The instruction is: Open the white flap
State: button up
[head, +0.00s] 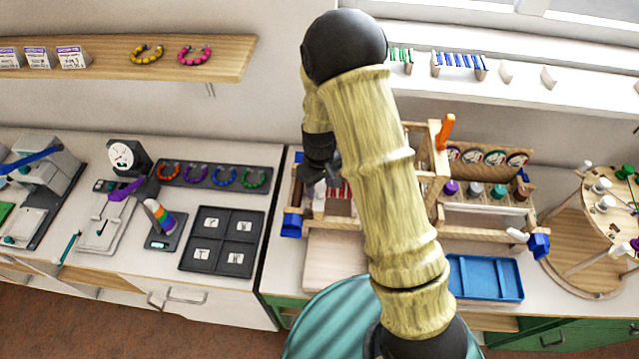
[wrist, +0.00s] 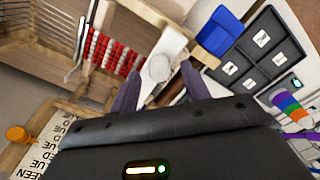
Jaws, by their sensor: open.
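A white piece with a rounded end (wrist: 163,45), which looks like the white flap, shows in the wrist view beside red and white beads. It is at the left end of the wooden bead frame (head: 470,233). My gripper (wrist: 160,72) is open, with its two grey-purple fingers on either side of the white piece's rounded end. I cannot tell whether they touch it. In the head view my gripper (head: 319,177) is over the left part of the frame. My arm hides the middle of the frame there.
A blue block (head: 291,225) is at the frame's left end; another blue block (head: 540,246) and a white knob (head: 516,235) are at its right. A blue tray (head: 485,278) lies in front. A dark four-part tray (head: 222,242) stands on the left counter.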

jog(key=shift+f, duration=0.45)
grip_shut()
